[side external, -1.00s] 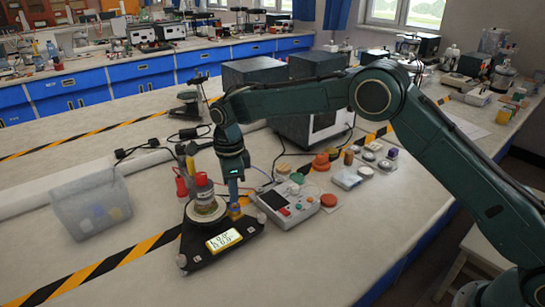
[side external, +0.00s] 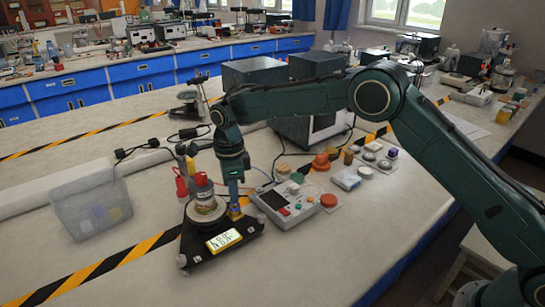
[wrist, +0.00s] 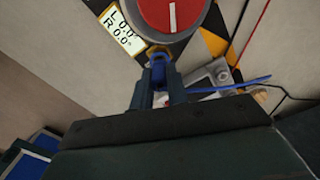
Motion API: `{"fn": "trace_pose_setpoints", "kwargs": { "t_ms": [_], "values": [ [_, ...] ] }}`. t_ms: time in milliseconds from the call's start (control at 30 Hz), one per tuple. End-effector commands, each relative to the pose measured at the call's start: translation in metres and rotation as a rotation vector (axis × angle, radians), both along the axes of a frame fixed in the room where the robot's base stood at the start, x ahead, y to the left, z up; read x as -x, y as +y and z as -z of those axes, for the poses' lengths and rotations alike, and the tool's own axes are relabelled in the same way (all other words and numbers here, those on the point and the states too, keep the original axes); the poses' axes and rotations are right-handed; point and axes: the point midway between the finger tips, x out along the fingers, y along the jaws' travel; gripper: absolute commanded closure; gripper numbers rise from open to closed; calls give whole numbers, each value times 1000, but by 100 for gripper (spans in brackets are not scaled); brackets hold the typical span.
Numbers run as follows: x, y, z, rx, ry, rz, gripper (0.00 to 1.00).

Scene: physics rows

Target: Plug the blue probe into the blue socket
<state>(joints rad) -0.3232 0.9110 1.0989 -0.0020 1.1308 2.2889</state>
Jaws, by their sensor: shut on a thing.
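My gripper (wrist: 160,90) is shut on the blue probe, which is mostly hidden between the fingers; its blue cable (wrist: 235,86) runs off to the right in the wrist view. A blue ring (wrist: 159,57) shows just past the fingertips, beside an orange-yellow patch (wrist: 158,48); I cannot tell whether it is the socket or part of the probe. In the side view my gripper (side external: 234,200) points down at the right edge of the black base plate (side external: 204,246), close to a small blue piece (side external: 236,210). Whether the probe is in the socket is hidden.
The base plate carries a yellow-framed display (side external: 224,240) and a round device with a red top (wrist: 170,12), just left of my gripper. A grey instrument box (side external: 287,205) stands close on the right. A clear bin (side external: 92,205) is at left; cables lie behind.

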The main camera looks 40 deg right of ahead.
Motion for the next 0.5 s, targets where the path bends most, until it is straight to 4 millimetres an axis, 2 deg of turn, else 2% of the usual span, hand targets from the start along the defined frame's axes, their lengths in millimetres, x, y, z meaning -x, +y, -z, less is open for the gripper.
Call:
{"fn": "trace_pose_setpoints", "kwargs": {
  "t_ms": [500],
  "values": [
    [0, 0, 4, 0, 0, 0, 100]
  ]
}}
